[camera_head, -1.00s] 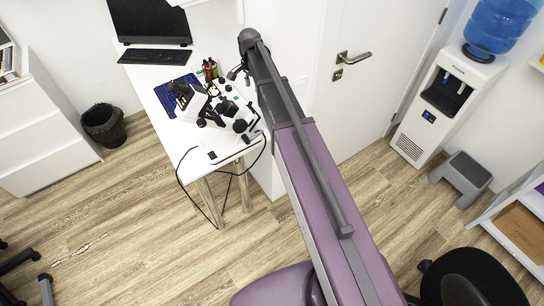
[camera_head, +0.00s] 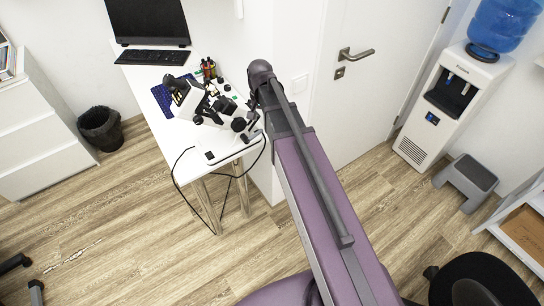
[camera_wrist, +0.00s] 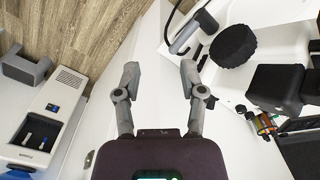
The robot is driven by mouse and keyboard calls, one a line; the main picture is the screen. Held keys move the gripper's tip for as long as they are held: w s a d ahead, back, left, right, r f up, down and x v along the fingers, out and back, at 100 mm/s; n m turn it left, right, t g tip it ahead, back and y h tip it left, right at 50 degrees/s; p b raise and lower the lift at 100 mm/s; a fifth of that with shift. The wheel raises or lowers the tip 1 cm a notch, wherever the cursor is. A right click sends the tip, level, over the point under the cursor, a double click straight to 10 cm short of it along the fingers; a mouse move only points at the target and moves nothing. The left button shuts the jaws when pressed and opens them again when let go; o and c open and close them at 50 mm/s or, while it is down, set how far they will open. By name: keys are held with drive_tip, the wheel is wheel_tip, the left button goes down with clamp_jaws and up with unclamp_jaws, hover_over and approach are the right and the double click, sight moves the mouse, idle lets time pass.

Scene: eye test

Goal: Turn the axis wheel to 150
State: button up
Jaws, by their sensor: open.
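A white and black eye-test instrument (camera_head: 213,107) stands on the white desk (camera_head: 205,155). A black round wheel (camera_head: 238,124) sits on its near right side; I cannot be sure that it is the axis wheel, and no scale marks are readable. In the wrist view a ridged black wheel (camera_wrist: 232,46) lies right of my gripper (camera_wrist: 160,76), clear of the fingers. My gripper is open and empty, its two grey fingers spread apart. In the head view my arm's end is beside the desk's right edge, and the fingers are not clearly visible.
A keyboard (camera_head: 153,57) and monitor (camera_head: 147,20) stand at the desk's back. Coloured bottles (camera_head: 208,68) stand behind the instrument. Cables (camera_head: 181,168) hang off the desk's front. A white door (camera_head: 365,80) and water cooler (camera_head: 452,100) are to the right. The floor in front is clear.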

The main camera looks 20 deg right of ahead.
drive_tip(key=s+f+n+b, duration=0.5)
drive_tip(key=s, duration=0.7)
drive_tip(key=shift+f, duration=0.4)
drive_tip(key=shift+o, duration=0.2)
drive_tip(key=shift+r, duration=0.1)
